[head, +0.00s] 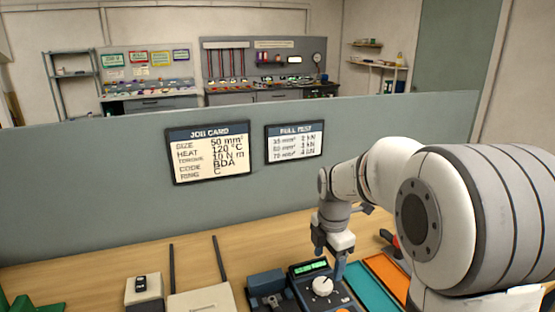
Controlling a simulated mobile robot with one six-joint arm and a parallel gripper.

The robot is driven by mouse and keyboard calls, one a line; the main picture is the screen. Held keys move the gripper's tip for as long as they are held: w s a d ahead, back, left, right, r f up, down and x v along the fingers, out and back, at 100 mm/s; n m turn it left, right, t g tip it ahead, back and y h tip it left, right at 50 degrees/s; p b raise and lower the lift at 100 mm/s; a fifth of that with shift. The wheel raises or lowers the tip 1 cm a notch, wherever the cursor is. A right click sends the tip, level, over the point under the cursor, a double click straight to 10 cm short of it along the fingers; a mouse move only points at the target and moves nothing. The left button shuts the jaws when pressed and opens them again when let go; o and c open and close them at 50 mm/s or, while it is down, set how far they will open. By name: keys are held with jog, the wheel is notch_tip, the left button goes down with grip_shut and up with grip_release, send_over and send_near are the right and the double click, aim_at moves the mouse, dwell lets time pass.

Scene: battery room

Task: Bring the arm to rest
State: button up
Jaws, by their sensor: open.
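My arm reaches in from the right in the head view. Its white and grey links bend down toward the bench. My gripper (329,262) points down just above a dark device with a green display (312,268) and a white round knob (322,286). The jaws are apart, and I see nothing held between them. I cannot tell whether a fingertip touches the device.
The wooden bench (100,262) holds a blue-grey tool (267,290), a white box with two dark rods (203,300), a small beige box (144,292), a teal mat (372,288) and an orange mat (388,275). A grey partition (80,190) with a job card (209,152) stands behind.

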jog(key=s+d+r+m+t, duration=0.1)
jog(key=s+r+m+t, duration=0.1)
jog(key=s+m, duration=1.8)
jog(key=shift+m, duration=1.2)
jog(key=shift+r, duration=0.1)
